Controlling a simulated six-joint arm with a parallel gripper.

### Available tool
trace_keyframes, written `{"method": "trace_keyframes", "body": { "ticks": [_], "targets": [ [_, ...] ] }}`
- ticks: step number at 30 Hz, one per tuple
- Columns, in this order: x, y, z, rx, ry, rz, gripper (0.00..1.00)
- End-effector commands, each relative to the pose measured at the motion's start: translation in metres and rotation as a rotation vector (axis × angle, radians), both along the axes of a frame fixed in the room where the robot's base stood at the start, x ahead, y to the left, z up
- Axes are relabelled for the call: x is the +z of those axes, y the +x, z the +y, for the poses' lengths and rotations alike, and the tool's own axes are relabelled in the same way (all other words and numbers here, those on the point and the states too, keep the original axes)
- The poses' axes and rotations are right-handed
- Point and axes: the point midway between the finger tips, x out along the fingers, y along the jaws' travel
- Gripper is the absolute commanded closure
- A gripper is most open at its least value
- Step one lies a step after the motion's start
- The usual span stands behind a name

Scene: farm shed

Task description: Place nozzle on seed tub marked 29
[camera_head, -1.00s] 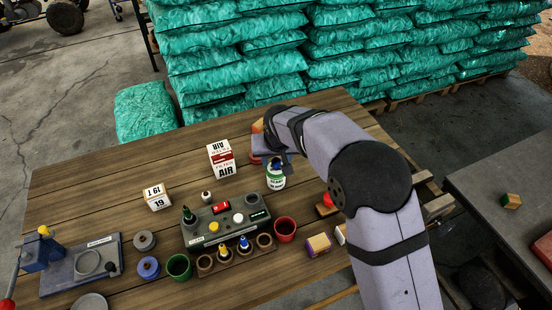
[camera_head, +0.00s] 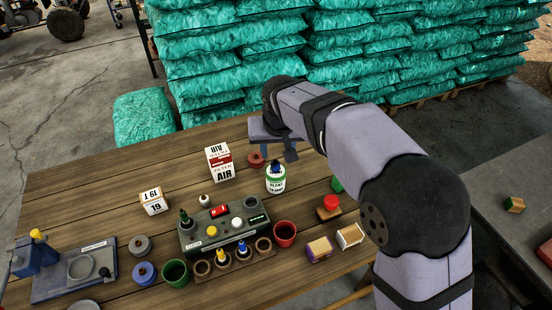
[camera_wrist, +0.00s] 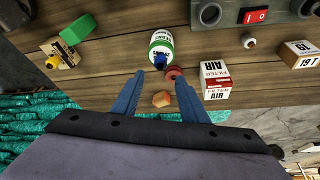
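A white tub with a green band (camera_head: 275,186) stands upright on the bench. A dark blue nozzle-like piece sits at its top (camera_head: 276,167); it also shows in the wrist view (camera_wrist: 158,60). The tub's label is too small to read, and I see no readable 29. My gripper (camera_wrist: 161,80) is open and empty, its two blue fingers apart. In the head view it hangs behind and above the tub, clear of it. A rack (camera_head: 241,260) in front holds a yellow nozzle (camera_head: 221,256) and a blue nozzle (camera_head: 243,247).
A grey switch box (camera_head: 225,224) stands before the tub. A filter box (camera_head: 219,162) and a red disc (camera_head: 256,159) are close to my gripper. A red cup (camera_head: 285,234), a green cup (camera_head: 176,272) and small blocks (camera_head: 319,249) are nearer. Open wood lies at the back left.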

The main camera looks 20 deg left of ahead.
Motion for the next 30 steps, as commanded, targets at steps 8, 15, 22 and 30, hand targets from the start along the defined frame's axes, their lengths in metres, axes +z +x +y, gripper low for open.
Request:
{"method": "trace_keyframes", "body": {
  "ticks": [8,15,22,30],
  "targets": [
    [0.025,-0.009,-0.004,-0.001,0.002,-0.001,0.6],
    [0.028,-0.01,-0.006,-0.001,0.0,0.001,0.6],
    [0.021,-0.006,-0.035,-0.032,-0.016,0.018,0.6],
    [-0.018,-0.022,-0.175,-0.179,-0.078,0.124,0.6]
  ]
}}
